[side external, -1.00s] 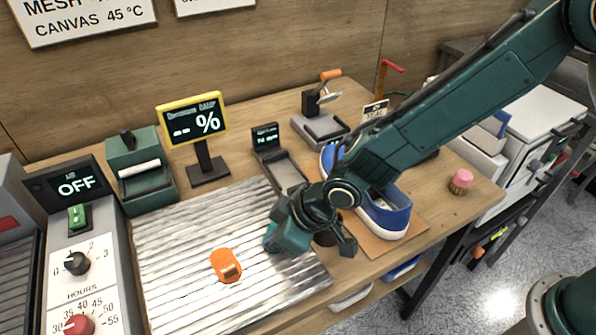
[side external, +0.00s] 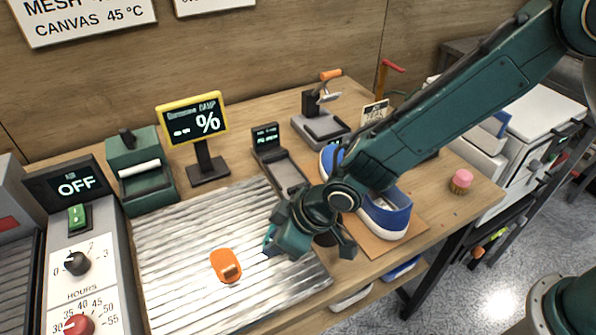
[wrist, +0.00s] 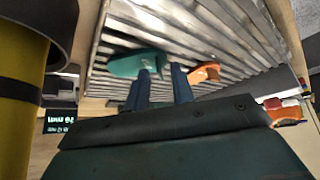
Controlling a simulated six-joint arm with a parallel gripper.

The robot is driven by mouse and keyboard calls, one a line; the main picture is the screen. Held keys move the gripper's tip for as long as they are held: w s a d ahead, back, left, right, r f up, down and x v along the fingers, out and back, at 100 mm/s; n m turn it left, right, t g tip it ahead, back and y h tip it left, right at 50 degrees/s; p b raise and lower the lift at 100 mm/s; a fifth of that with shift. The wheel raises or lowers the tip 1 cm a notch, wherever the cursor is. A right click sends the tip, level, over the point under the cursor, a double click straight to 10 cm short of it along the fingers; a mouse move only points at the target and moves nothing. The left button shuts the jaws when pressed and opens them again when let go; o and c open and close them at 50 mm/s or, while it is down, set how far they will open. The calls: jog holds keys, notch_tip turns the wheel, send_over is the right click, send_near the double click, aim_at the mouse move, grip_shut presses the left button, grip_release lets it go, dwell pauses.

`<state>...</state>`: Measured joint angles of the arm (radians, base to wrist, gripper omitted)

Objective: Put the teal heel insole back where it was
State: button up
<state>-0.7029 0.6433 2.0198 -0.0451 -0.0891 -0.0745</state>
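The teal heel insole (wrist: 136,63) lies on the ribbed metal plate (wrist: 232,45) in the wrist view, just beyond the fingertip at left. In the side view only a thin teal sliver (side external: 268,238) shows beside my gripper (side external: 284,246), which hides the rest. In the wrist view my gripper (wrist: 161,71) has its two dark fingers apart, with bare plate showing between them. Whether a finger touches the insole I cannot tell. A blue sneaker (side external: 388,215) stands on a brown mat (side external: 414,238) at right, partly behind my arm.
An orange insole with a raised tab (side external: 227,265) lies on the plate to the left of my gripper. A small scale (side external: 280,165), a yellow-framed display (side external: 193,120) and a green box (side external: 140,177) stand behind the plate. A pink-topped brush (side external: 461,181) stands at right.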

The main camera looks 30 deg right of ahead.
jog(key=v, duration=1.2)
dwell(0.3)
jog(key=shift+r, duration=0.1)
dwell(0.3)
jog(key=s+d+r+m+t+h, duration=0.1)
jog(key=s+d+r+m, duration=0.1)
jog(key=d+r, duration=0.5)
jog(key=s+d+r+m+h, duration=0.15)
jog(key=d+r, duration=0.25)
jog(key=d, duration=0.7)
jog(key=s+d+r+m+h, duration=0.2)
jog(key=s+d+m, duration=0.3)
jog(key=s+d, duration=0.7)
jog(key=shift+s+r, duration=0.4)
jog(key=shift+s, duration=0.15)
